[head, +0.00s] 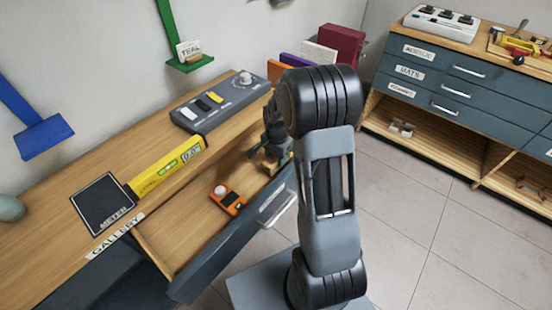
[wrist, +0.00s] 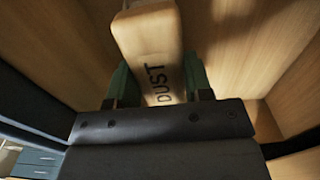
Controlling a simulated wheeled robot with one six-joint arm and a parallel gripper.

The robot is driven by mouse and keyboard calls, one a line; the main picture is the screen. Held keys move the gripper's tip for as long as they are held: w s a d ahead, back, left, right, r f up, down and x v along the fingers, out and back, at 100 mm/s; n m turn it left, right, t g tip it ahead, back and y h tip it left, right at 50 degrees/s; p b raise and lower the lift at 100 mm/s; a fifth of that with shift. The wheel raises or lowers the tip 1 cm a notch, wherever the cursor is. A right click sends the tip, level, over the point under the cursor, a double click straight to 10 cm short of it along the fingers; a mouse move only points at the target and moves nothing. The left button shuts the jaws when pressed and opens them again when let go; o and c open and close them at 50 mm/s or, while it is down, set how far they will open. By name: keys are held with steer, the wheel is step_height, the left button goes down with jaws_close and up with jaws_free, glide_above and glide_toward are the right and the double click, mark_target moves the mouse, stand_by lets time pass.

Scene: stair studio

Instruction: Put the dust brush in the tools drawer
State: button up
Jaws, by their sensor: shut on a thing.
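The dust brush (wrist: 148,40) is a pale wooden block marked DUST in the wrist view. My gripper (wrist: 158,82) is shut on it, with a green finger on each side. In the head view my gripper (head: 272,155) is over the back end of an open drawer (head: 185,240) in the wooden desk, partly hidden by my arm. I cannot tell whether the brush touches the drawer floor. The label on the drawer front is too small to read.
An orange device (head: 229,200) lies in the open drawer. On the desk are a yellow spirit level (head: 165,168), a dark METER pad (head: 106,205) and a grey control box (head: 215,102). A blue drawer cabinet (head: 455,85) stands at right, with clear tiled floor before it.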

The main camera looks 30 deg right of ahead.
steer(key=shift+f, duration=0.4)
steer(key=shift+f, duration=0.15)
steer(key=o, duration=0.9)
step_height(320, 180, up, 12)
steer(key=f+p, duration=0.1)
steer(key=p, duration=0.1)
steer(key=s+a+r+n+t, duration=0.1)
steer(key=s+a+r+n, duration=0.2)
steer(key=s+n, duration=0.3)
steer(key=s+a+r+n+t, duration=0.2)
steer(key=s+a+r+n, duration=0.2)
steer(key=s, duration=0.5)
steer(key=a+n, duration=0.2)
steer(key=shift+s+a+r+n, duration=0.15)
steer(key=shift+s+r+n, duration=0.05)
steer(key=shift+s+n, duration=0.2)
